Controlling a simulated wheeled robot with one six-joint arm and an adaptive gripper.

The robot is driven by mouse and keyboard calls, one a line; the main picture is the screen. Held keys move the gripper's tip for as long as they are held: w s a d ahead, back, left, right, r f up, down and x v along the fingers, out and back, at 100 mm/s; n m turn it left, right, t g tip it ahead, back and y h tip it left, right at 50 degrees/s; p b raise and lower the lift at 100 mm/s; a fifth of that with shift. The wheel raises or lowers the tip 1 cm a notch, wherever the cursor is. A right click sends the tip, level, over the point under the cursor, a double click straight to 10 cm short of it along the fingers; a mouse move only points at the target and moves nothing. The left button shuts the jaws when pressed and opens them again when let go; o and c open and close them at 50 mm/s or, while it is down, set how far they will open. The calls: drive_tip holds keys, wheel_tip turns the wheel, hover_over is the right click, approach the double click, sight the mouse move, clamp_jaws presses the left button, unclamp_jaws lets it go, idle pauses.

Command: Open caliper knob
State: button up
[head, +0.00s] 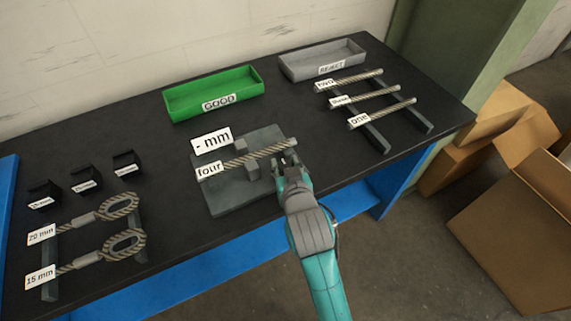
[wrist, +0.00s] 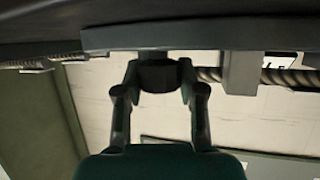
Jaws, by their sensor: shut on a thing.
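The caliper is a grey plate (head: 222,200) near the table's front edge with upright grey jaw blocks (head: 253,172). A rope (head: 262,156) tagged "four" lies across it, and a sign (head: 210,141) behind reads "- mm". My gripper (head: 284,158) is at the caliper's right end, hiding part of it. In the wrist view, my gripper (wrist: 158,78) has a finger on each side of a dark knob (wrist: 157,77) and is shut on it. A grey jaw block (wrist: 239,72) and the rope (wrist: 292,78) show to the right of the knob.
A green GOOD tray (head: 210,96) and a grey REJECT tray (head: 322,62) stand at the back. Several tagged ropes lie on a rack (head: 378,138) at right. Looped ropes (head: 118,206) and small black blocks (head: 84,181) are at left. Cardboard boxes (head: 515,220) stand beyond the table.

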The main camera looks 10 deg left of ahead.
idle(0.4)
drive_tip(key=o, duration=1.2)
drive_tip(key=shift+c, duration=0.2)
drive_tip(key=v, duration=1.2)
drive_tip(key=shift+d+f, duration=0.15)
